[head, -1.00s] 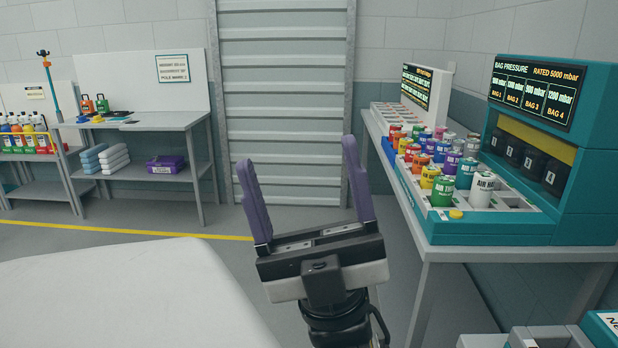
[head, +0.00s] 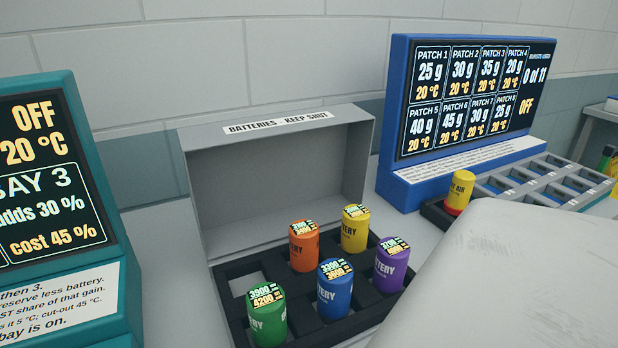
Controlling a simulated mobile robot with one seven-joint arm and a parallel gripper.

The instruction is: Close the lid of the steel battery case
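The steel battery case stands open on a light worktop, with its grey lid (head: 280,180) raised upright at the back. A label on the lid's top edge (head: 278,123) reads "BATTERIES - KEEP SHUT". The black slotted tray of the case (head: 228,272) holds an orange battery (head: 304,248), a yellow one (head: 355,231), a purple one (head: 391,268), a blue one (head: 335,293) and a green one (head: 267,318), all upright. At least one slot at the left is empty. The front of the case is cut off or hidden. My gripper is not in view.
A teal display unit (head: 55,200) stands close at the left. A blue patch display (head: 470,95) stands at the right behind a grey slotted tray (head: 548,180). A yellow and red canister (head: 459,191) stands before it. A block wall is behind.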

